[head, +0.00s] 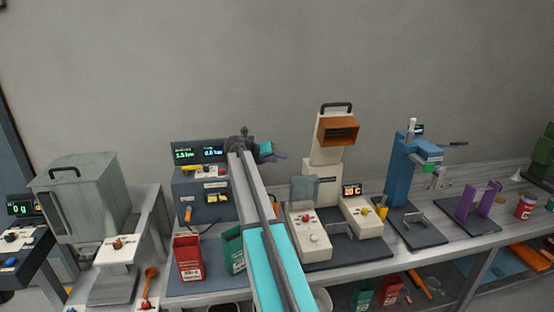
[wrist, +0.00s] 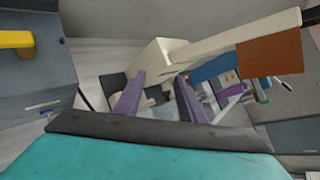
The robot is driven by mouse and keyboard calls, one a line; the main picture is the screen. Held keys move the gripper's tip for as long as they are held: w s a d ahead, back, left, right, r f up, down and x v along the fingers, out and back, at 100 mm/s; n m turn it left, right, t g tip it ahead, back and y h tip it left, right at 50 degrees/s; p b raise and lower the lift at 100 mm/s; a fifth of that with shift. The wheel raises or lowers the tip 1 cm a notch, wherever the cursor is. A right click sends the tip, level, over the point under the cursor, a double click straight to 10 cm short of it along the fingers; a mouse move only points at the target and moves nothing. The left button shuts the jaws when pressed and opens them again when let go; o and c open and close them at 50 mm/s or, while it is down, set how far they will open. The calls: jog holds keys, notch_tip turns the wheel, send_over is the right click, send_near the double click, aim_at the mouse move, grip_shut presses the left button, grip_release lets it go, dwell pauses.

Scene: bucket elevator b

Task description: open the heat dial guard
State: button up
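The cream heating machine (head: 322,172) with an orange hood (head: 338,130) stands on the bench, right of my arm. Its base has a red knob (head: 306,218) and a "20 C" display (head: 352,190). A grey-blue see-through panel (head: 304,189) stands upright just behind the red knob; it looks like the dial guard, but I cannot be sure. My gripper (head: 272,152) is raised, left of the machine and above the panel, touching nothing. In the wrist view its two purple fingers (wrist: 160,78) are apart and empty. The machine (wrist: 222,40) shows tilted beyond them; the panel is not clear there.
A dark control box (head: 207,195) with displays stands left of my arm, with a red bin (head: 187,257) and a green bin (head: 234,250) before it. A blue press (head: 399,175) stands right of the machine. The air above the machine's base is clear.

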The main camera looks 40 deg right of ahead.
jog(key=shift+a, duration=0.15)
jog(key=b+v, duration=0.5)
jog(key=v, duration=0.8)
jog(key=shift+r, duration=0.3)
jog(key=shift+s+a, duration=0.15)
jog(key=shift+c, duration=0.2)
